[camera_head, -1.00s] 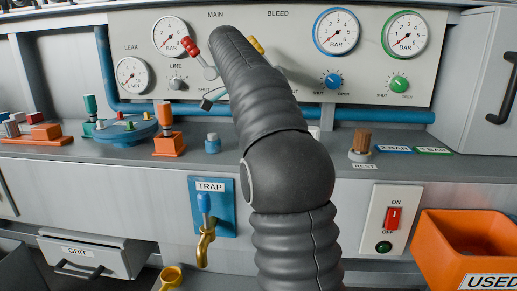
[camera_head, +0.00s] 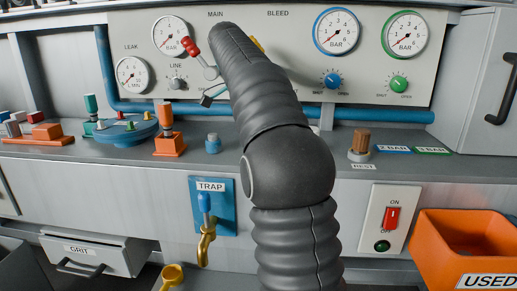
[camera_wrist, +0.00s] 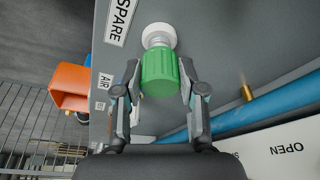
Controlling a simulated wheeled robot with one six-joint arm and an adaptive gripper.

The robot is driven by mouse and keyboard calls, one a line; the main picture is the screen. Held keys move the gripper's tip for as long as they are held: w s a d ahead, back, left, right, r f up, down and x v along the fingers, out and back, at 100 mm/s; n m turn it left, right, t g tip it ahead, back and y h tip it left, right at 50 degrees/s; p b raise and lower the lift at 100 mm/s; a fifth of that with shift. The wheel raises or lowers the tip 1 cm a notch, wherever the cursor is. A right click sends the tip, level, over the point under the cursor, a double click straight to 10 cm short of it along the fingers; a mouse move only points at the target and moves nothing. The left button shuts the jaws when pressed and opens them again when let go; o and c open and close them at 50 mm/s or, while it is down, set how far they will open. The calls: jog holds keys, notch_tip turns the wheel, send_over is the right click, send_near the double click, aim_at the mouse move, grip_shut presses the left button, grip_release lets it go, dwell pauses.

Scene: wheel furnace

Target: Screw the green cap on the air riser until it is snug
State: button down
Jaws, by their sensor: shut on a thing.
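The green cap (camera_wrist: 160,75) is ribbed and sits between the two fingers of my gripper (camera_wrist: 158,84) in the wrist view. My gripper is shut on it from both sides. The air riser (camera_wrist: 157,39) shows as a short metal neck with a white collar just beyond the cap, in line with it. The cap meets the neck, but I cannot tell how far it is threaded on. An AIR label (camera_wrist: 104,107) is to the left. In the head view my arm hides the cap, the riser and my gripper.
A blue pipe (camera_wrist: 240,113) runs close to my right finger, with a brass stub (camera_wrist: 247,93) near it. An orange holder (camera_wrist: 70,88) and a SPARE label (camera_wrist: 118,22) are to the left. The red-handled lever (camera_head: 190,46) stands close to my arm.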

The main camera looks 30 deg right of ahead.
jog(key=shift+r, duration=0.1)
jog(key=shift+r+p, duration=1)
jog(key=shift+r, duration=1.1)
jog(key=shift+s, duration=0.15)
